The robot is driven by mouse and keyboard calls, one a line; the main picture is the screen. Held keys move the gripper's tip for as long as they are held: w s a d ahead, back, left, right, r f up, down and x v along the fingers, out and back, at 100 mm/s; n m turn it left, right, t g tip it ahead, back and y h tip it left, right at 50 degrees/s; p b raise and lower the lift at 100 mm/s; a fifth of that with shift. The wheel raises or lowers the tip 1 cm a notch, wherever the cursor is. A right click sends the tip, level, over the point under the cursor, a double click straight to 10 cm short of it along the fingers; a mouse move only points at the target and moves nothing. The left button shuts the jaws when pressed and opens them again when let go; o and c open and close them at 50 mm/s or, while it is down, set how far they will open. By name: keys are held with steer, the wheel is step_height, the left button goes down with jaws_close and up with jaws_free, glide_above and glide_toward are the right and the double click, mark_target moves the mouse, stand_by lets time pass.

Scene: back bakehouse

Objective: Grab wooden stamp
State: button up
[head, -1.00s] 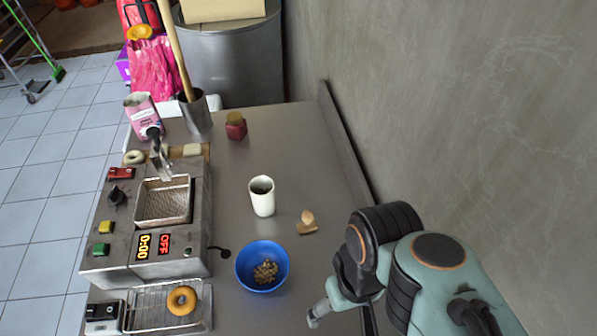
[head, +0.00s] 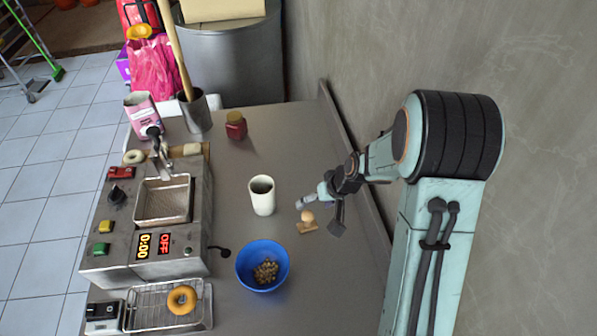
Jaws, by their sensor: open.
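The wooden stamp (head: 307,226), small and light brown with a rounded knob on a flat base, stands on the steel counter (head: 232,185) in the head view. It is right of the blue bowl and just below and right of the white cup. My gripper (head: 320,216) is open beside the stamp, at its upper right in the picture. One finger shows above the stamp and the other to its right. The gripper looks empty, and I cannot tell its height above the counter or whether it touches the stamp.
A white cup (head: 262,196) and a blue bowl (head: 262,266) of brown pieces stand to the left. The fryer (head: 150,215) is farther left, with a doughnut (head: 182,300) on a rack below it. The wall (head: 380,80) bounds the right side.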

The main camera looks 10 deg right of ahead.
mark_target(310, 215)
steer(key=x, duration=0.5)
steer(key=s+x, duration=0.1)
steer(key=x, duration=0.1)
steer(key=shift+w+d+f, duration=0.15)
steer(key=shift+d+f, duration=0.1)
steer(key=shift+f, duration=0.2)
jaws_close()
